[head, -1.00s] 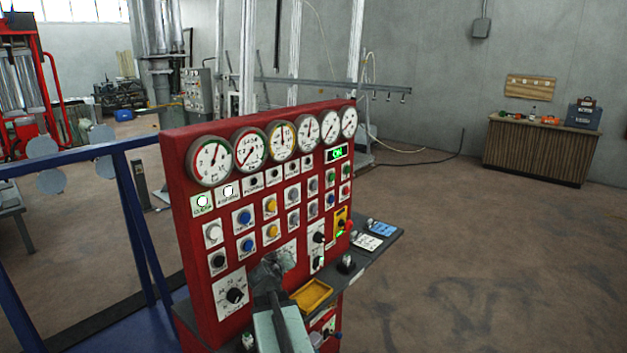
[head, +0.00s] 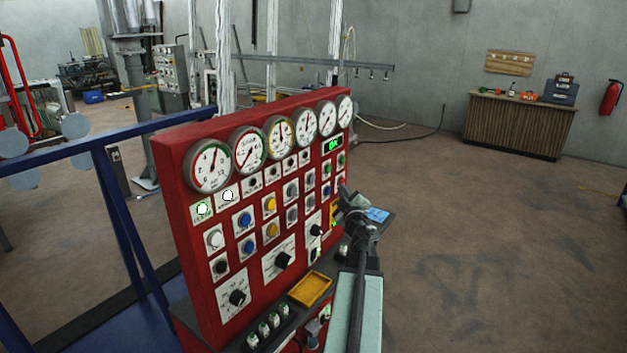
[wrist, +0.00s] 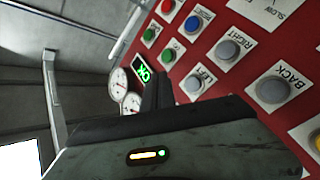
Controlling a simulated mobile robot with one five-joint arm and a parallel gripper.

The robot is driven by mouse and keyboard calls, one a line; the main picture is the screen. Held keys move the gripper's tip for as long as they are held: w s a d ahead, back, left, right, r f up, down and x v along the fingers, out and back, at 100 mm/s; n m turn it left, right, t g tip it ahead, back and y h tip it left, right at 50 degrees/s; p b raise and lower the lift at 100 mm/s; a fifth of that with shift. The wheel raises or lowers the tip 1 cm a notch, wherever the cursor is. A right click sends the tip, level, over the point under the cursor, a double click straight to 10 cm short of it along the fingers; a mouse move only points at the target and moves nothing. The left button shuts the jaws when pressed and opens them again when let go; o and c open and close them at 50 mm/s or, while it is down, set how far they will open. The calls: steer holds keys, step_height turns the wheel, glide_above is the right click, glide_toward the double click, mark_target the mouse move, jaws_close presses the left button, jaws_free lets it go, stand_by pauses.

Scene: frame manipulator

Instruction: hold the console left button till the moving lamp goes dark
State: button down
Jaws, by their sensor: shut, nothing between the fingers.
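The red console (head: 175,190) stands at the centre of the head view. Its grey LEFT button (wrist: 194,84) shows in the wrist view beside a RIGHT button (wrist: 228,48); it appears small in the head view (head: 309,184). My gripper (head: 346,200) is shut and empty, in front of the console's right edge. In the wrist view its dark fingers (wrist: 157,85) stand just left of the LEFT button, with no visible contact. Two round lamps (head: 202,209) and (head: 227,196) glow white at the console's upper left; their labels are too small to read.
A BACK button (wrist: 272,90) and several coloured buttons sit close around. A green display (wrist: 143,73) and gauges line the top. A yellow tray (head: 310,289) lies on the console's ledge. Open floor (head: 480,240) lies to the right.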

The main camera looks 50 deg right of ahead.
mark_target(312, 179)
steer(key=w, duration=0.8)
steer(key=shift+w, duration=0.3)
stand_by(1.7)
steer(key=shift+w, duration=0.4)
